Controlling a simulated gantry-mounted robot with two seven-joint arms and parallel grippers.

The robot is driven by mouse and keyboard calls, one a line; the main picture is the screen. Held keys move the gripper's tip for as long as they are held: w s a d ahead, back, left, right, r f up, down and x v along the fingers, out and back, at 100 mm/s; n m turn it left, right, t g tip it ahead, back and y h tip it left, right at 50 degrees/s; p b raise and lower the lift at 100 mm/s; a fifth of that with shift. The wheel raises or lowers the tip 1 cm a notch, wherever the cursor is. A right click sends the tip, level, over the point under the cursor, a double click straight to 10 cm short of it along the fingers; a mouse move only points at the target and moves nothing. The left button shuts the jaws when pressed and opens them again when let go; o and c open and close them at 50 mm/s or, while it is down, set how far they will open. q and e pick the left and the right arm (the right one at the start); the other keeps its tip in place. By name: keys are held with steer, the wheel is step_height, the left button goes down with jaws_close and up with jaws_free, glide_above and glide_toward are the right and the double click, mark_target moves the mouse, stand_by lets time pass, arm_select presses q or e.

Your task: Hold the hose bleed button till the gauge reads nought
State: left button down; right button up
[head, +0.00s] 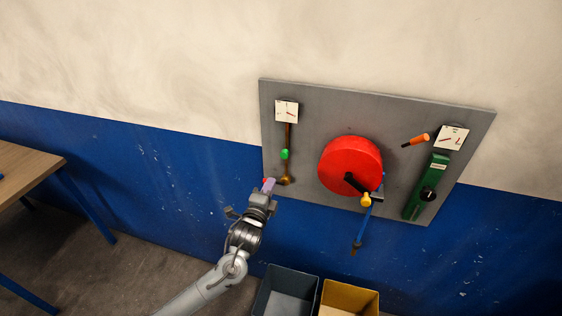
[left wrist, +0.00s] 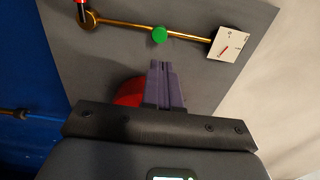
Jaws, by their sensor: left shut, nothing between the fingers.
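A round green button (head: 285,154) sits on a brass pipe (head: 288,136) at the left of the grey panel. It also shows in the left wrist view (left wrist: 159,35). A white square gauge (head: 287,111) is at the pipe's upper end and also shows in the left wrist view (left wrist: 229,43). It has a red needle, but its reading is too small to tell. My left gripper (head: 268,186) is low and left of the button, near the panel's lower left edge. Its purple fingers (left wrist: 161,66) are shut and empty, apart from the button. My right gripper is not in view.
The grey panel (head: 390,112) also carries a red reel (head: 347,160) with a crank, a blue hose nozzle (head: 361,230), an orange handle (head: 416,140), a second gauge (head: 453,137) and a green box (head: 418,205). Two bins (head: 349,302) stand below; a table (head: 28,170) is left.

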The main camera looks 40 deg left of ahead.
mark_target(283, 155)
arm_select(q)
steer(key=p+x, duration=0.2)
steer(key=x, duration=1)
steer(key=shift+w, duration=0.3)
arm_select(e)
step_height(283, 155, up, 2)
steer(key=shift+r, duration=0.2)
arm_select(q)
steer(key=shift+a, duration=0.15)
